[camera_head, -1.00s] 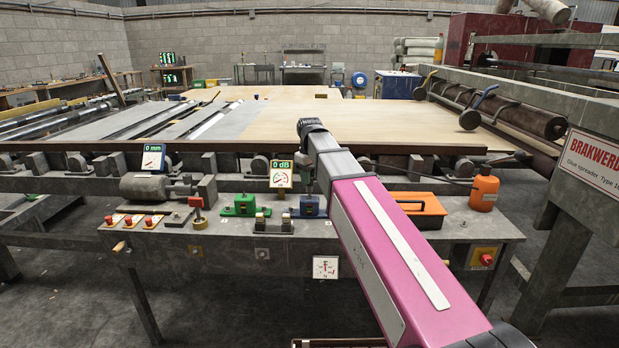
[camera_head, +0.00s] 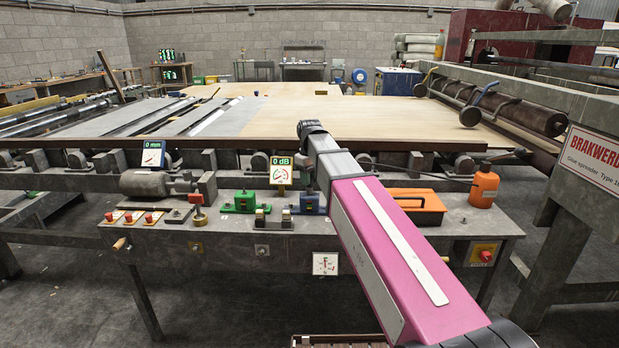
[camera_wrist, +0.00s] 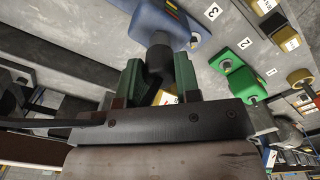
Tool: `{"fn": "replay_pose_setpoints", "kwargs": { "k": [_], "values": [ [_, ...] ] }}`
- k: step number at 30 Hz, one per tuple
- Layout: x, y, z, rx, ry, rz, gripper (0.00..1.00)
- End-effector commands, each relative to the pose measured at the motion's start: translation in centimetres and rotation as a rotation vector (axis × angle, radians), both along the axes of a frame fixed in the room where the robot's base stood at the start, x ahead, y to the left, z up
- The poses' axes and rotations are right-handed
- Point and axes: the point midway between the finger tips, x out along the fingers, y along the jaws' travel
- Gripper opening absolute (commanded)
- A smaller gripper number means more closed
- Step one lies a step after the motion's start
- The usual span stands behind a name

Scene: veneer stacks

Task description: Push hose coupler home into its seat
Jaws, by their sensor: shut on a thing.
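The hose coupler (camera_wrist: 158,56) is a dark round piece between the green fingers of my gripper (camera_wrist: 158,82) in the wrist view. The fingers are shut on it. Its far end meets or overlaps the edge of a blue block (camera_wrist: 182,16), apparently the seat, near the label 3. I cannot tell how deep it sits. In the head view the blue block (camera_head: 309,202) stands on the bench, and my gripper (camera_head: 307,178) is just above it, partly hidden by my pink arm.
A green block (camera_head: 240,202) stands left of the blue one. A small metal bracket (camera_head: 274,222) is in front. An orange case (camera_head: 418,206) and an orange bottle (camera_head: 484,187) stand to the right.

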Motion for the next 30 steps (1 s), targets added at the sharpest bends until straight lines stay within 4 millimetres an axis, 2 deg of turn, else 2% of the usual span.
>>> {"fn": "replay_pose_setpoints", "kwargs": {
  "k": [7,8,10,22,26,30],
  "values": [
    [0.0,0.0,-0.5,0.000,0.000,0.000,0.00],
    [0.0,0.0,-0.5,0.000,0.000,0.000,0.37],
    [0.0,0.0,-0.4,0.000,0.000,0.000,0.60],
    [0.0,0.0,0.1,0.000,0.000,0.000,0.60],
    [0.1,0.0,1.6,0.001,-0.002,0.000,0.60],
    [0.1,0.0,4.0,0.001,-0.002,0.000,0.60]
  ]
}}
